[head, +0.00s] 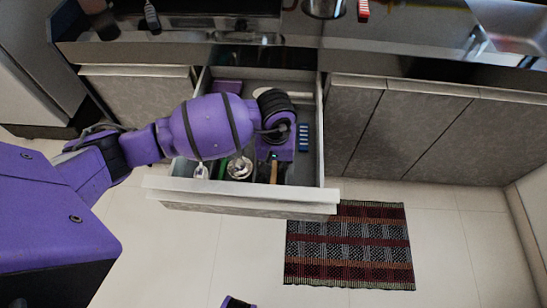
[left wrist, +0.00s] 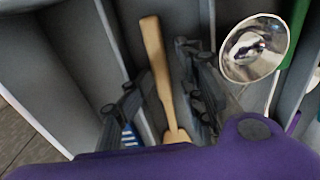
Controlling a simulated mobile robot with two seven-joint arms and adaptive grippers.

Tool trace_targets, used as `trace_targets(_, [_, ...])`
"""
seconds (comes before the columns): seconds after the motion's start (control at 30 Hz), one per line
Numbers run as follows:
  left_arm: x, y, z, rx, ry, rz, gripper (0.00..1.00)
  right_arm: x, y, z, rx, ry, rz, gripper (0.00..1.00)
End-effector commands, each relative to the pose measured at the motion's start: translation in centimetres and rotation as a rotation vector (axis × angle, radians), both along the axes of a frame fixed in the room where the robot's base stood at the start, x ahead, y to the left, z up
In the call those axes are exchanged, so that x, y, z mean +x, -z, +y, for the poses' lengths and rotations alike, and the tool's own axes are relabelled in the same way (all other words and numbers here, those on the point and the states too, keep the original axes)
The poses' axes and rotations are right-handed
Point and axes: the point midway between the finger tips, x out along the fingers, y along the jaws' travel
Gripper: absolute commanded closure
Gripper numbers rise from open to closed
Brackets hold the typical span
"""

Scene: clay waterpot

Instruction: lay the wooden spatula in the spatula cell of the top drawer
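The top drawer (head: 240,204) is pulled out and divided into cells. The wooden spatula (left wrist: 158,70) lies in a narrow drawer cell, its pale handle lengthwise between grey dividers. Part of its handle also shows in the head view (head: 273,172). My left gripper (left wrist: 158,92) points down into the drawer, its two dark fingers apart on either side of the spatula. A gap shows between the fingers and the handle, so it looks open. The spatula's lower part is partly hidden by my wrist. My right gripper is not in view.
A shiny metal ladle (left wrist: 255,50) is in the cell beside the spatula, close to the right-hand finger. A blue-striped object (head: 303,137) lies in the drawer's right cell. The dark counter (head: 400,45) overhangs behind. A striped rug (head: 350,245) lies on the floor.

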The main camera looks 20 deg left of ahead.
Motion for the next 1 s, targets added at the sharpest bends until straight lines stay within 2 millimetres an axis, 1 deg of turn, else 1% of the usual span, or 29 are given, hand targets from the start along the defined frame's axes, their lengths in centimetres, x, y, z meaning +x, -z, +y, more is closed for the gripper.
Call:
trace_targets(0.17, [0.2,-2.2,-0.1,-0.001,0.002,-0.007,0.63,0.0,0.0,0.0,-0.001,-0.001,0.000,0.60])
trace_targets(0.4, [0.2,-7.4,0.0,0.000,0.003,-0.008,0.63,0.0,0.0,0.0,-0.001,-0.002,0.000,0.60])
trace_targets(0.5, [0.1,-9.3,-0.1,0.000,0.002,-0.008,0.63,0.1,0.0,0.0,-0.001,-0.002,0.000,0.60])
trace_targets(0.6, [0.1,-10.7,-0.1,0.001,0.001,-0.007,0.63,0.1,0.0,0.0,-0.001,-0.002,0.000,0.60])
trace_targets(0.7, [0.0,-11.6,-0.1,0.000,0.001,-0.005,0.63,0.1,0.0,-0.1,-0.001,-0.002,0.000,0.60])
trace_targets(0.8, [-0.1,-12.0,-0.1,0.001,0.001,-0.004,0.63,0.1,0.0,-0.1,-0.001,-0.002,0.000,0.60])
trace_targets(1.0, [-0.1,-12.1,-0.1,0.001,0.001,-0.004,0.63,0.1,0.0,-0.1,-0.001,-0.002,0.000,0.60])
